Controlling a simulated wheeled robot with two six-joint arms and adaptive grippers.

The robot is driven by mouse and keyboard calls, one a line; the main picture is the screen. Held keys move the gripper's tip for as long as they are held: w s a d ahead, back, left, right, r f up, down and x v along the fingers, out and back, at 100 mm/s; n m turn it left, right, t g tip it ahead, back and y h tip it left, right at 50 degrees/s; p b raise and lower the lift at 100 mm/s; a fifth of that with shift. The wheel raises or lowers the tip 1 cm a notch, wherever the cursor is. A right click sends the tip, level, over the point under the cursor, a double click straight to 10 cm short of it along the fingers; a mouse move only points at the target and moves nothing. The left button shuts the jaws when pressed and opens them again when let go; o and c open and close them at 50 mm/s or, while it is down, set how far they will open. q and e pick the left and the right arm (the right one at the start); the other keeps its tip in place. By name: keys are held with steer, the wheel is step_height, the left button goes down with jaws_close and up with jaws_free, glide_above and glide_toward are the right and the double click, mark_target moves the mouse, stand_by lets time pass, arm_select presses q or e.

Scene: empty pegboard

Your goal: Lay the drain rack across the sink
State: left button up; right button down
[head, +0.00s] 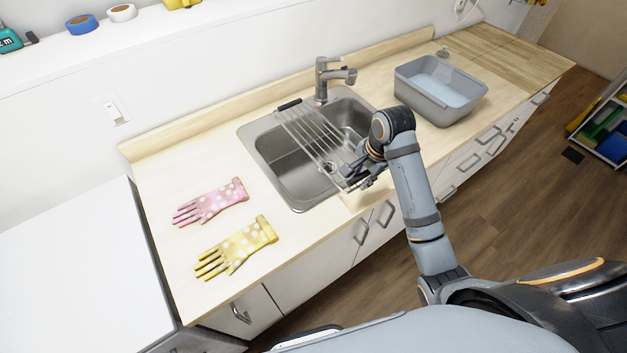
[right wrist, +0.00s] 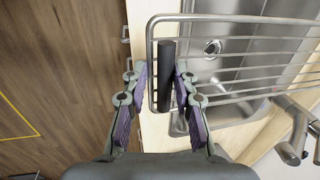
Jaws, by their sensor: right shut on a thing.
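The drain rack (head: 310,132) is a row of thin metal rods with black end grips. It spans the steel sink (head: 262,160) from the back rim near the faucet to the front rim. My right gripper (head: 356,178) is at the rack's front end. In the right wrist view my right gripper (right wrist: 162,75) has its fingers on both sides of the black grip of the rack (right wrist: 250,54) and is shut on it. The sink also shows below the rods in that view (right wrist: 225,115). I cannot tell whether the rack touches the rim. My left gripper is not in view.
The faucet (head: 322,80) stands behind the sink. A grey basin (head: 425,100) with water-like contents is right of it. A pink glove (head: 212,202) and a yellow glove (head: 238,245) lie left on the counter (head: 160,170). A shelf with tape rolls is above.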

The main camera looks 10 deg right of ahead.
mark_target(337, 177)
steer(key=w+a, duration=0.1)
steer(key=w+a+f+p, duration=0.1)
steer(key=a, duration=0.1)
steer(key=w+a+f, duration=0.1)
steer(key=a, duration=0.1)
steer(key=shift+a+p, duration=0.2)
steer(key=shift+p, duration=0.2)
steer(key=a+f, duration=0.1)
steer(key=w+f, duration=0.1)
steer(key=a+f+p, duration=0.1)
steer(key=f, duration=0.1)
steer(key=shift+w+a, duration=0.3)
steer(key=shift+a, duration=0.05)
steer(key=shift+a+f, duration=0.45)
steer(key=shift+f, duration=0.35)
steer(key=shift+w+a+f, duration=0.1)
steer(key=shift+a+f, duration=0.05)
steer(key=shift+f, duration=0.1)
steer(key=p+x, duration=0.2)
steer(key=x, duration=0.1)
steer(key=shift+a+f, duration=0.1)
steer(key=shift+f, duration=0.2)
steer(key=c, duration=1)
jaws_free()
steer(key=shift+s, duration=0.25)
steer(key=shift+c, duration=0.2)
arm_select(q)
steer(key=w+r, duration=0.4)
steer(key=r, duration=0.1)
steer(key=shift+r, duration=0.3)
